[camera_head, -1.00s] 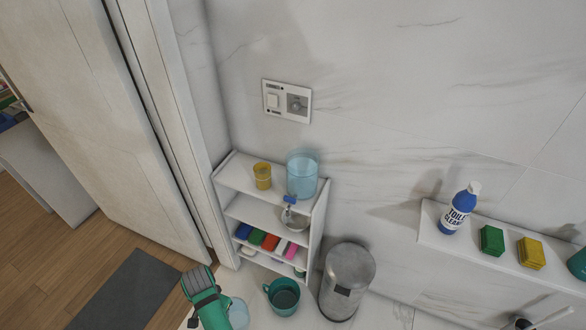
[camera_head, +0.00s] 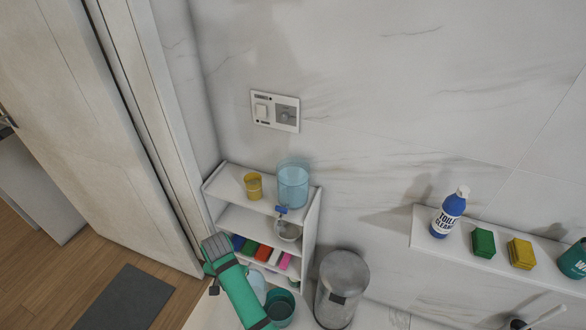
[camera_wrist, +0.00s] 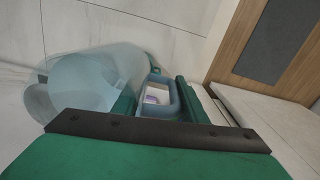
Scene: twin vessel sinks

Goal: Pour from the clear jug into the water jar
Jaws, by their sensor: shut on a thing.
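The water jar (camera_head: 293,188) is a translucent blue cylinder on the top of the white shelf, with a blue tap (camera_head: 281,210) below its front. The clear jug (camera_head: 256,281) is pale blue and see-through; in the head view it shows partly behind my green arm, lower than the shelf top and apart from the jar. In the wrist view the jug (camera_wrist: 100,75) lies across the picture's left half. My gripper (camera_wrist: 158,102) is shut on its handle. The fingertips are hidden in the head view. I cannot tell how much liquid the jug holds.
A yellow cup (camera_head: 253,186) stands left of the jar. The white shelf (camera_head: 230,220) holds a metal bowl (camera_head: 289,232) and several coloured items below. A teal bucket (camera_head: 281,308) and a metal bin (camera_head: 343,285) stand in front. A wall ledge (camera_head: 459,251) is at right.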

